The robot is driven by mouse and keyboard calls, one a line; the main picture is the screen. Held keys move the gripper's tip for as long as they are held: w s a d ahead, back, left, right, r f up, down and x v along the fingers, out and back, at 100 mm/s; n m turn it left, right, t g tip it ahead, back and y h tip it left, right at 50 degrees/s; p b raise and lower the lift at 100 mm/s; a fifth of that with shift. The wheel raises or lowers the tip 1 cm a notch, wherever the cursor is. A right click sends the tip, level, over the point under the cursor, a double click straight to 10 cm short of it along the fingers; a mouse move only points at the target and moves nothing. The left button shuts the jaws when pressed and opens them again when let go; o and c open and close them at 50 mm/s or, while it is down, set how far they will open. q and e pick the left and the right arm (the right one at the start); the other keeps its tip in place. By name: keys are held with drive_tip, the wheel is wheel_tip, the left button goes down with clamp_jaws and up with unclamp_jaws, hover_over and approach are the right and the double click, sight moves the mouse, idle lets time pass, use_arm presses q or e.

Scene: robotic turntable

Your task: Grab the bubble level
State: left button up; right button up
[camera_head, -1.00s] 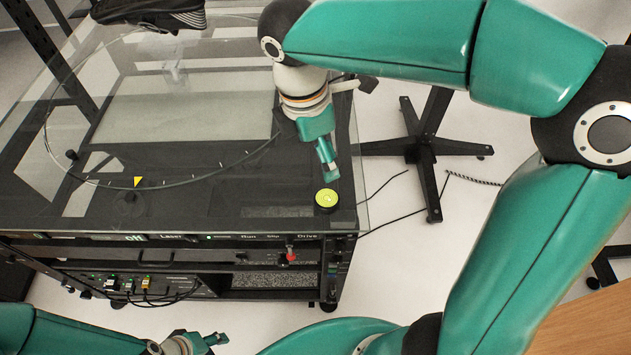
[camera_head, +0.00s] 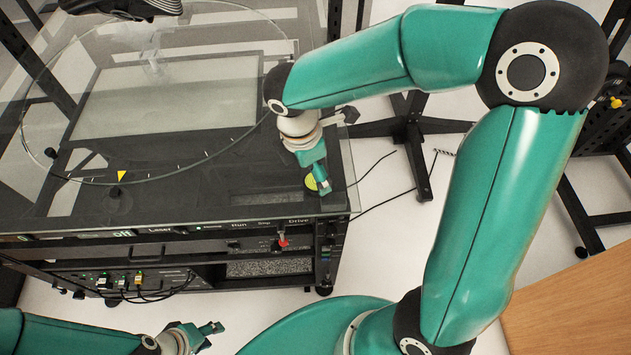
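The bubble level (camera_head: 311,182) is a small round yellow-green disc on the dark top at the turntable cabinet's front right corner. My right gripper (camera_head: 321,178) points down right at it. Its teal finger covers part of the disc in this view. I cannot tell whether the fingers touch the level or are closed around it. My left gripper (camera_head: 209,334) is low at the picture's bottom, in front of the cabinet and far from the level. Nothing shows in it, and its finger opening is not clear.
The turntable's glass disc (camera_head: 60,150) lies left of the level, with a yellow triangle marker (camera_head: 121,175) at its rim. The cabinet front (camera_head: 150,255) has switches, a red knob (camera_head: 283,240) and cables. A black stand (camera_head: 410,130) stands on the floor at right.

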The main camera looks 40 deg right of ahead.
sight(309, 183)
drive_tip(key=f, duration=0.4)
drive_tip(key=shift+s+d, duration=0.1)
drive_tip(key=shift+d, duration=0.25)
drive_tip(key=c, duration=1.3)
